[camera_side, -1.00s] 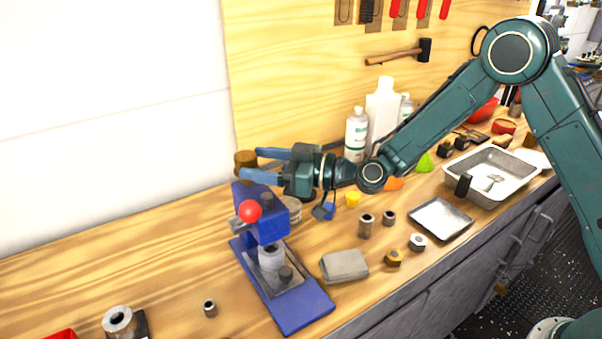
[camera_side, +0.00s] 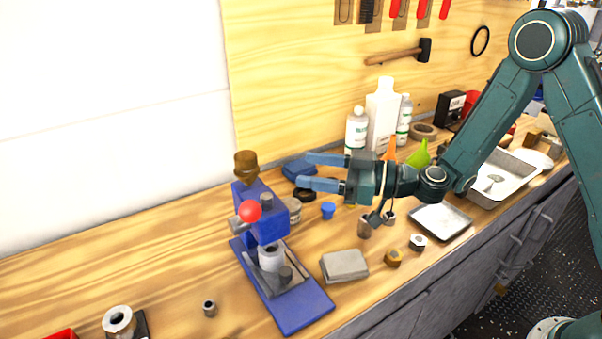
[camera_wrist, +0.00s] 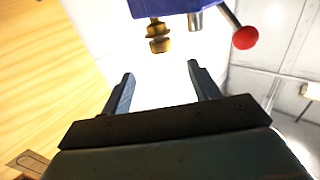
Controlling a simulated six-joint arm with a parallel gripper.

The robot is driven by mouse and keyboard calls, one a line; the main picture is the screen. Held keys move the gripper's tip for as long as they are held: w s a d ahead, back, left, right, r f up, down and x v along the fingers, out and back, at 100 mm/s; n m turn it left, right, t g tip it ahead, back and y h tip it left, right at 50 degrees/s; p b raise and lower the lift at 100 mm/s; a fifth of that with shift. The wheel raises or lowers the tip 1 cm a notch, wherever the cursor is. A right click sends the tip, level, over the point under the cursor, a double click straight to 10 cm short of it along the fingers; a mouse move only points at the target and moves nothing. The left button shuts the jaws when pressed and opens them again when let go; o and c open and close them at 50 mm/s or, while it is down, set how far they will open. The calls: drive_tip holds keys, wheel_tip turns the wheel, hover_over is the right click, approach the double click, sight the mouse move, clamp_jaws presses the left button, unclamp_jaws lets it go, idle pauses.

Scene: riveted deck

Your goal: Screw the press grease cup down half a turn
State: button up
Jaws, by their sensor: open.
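The blue press (camera_side: 262,216) stands on the bench at left centre, with a red ball knob (camera_side: 249,211) on its lever. The brass grease cup (camera_side: 246,165) sits upright on top of the press. In the wrist view the grease cup (camera_wrist: 158,38) shows beyond my fingertips, with part of the press (camera_wrist: 170,7) and the red knob (camera_wrist: 245,38). My gripper (camera_side: 312,171) is open and empty, to the right of the cup and apart from it. Its two fingers (camera_wrist: 160,82) point toward the cup, with a clear gap between them.
White bottles (camera_side: 382,115) stand behind my gripper against the board. A metal tray (camera_side: 440,221) and several small parts lie to the right. The bench left of the press is mostly clear.

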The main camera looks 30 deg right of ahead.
sight(235, 156)
idle(0.3)
drive_tip(key=shift+w+d+r+n+g+y, duration=0.1)
drive_tip(key=shift+w+d+n+g+y, duration=0.1)
drive_tip(key=shift+w+n+g+y, duration=0.6)
drive_tip(key=shift+w+d+r+n+g+y, duration=0.1)
drive_tip(key=shift+w+d+n+g+y, duration=0.15)
drive_tip(key=shift+w+n+g+y, duration=0.55)
drive_tip(key=shift+w+d+n+g+y, duration=0.25)
drive_tip(key=shift+w+n+g, duration=0.35)
drive_tip(key=shift+w+g, duration=0.55)
drive_tip(key=shift+s+a, duration=0.1)
drive_tip(key=shift+a, duration=0.1)
drive_tip(key=x, duration=1.3)
drive_tip(key=shift+a, duration=0.3)
drive_tip(key=c, duration=1)
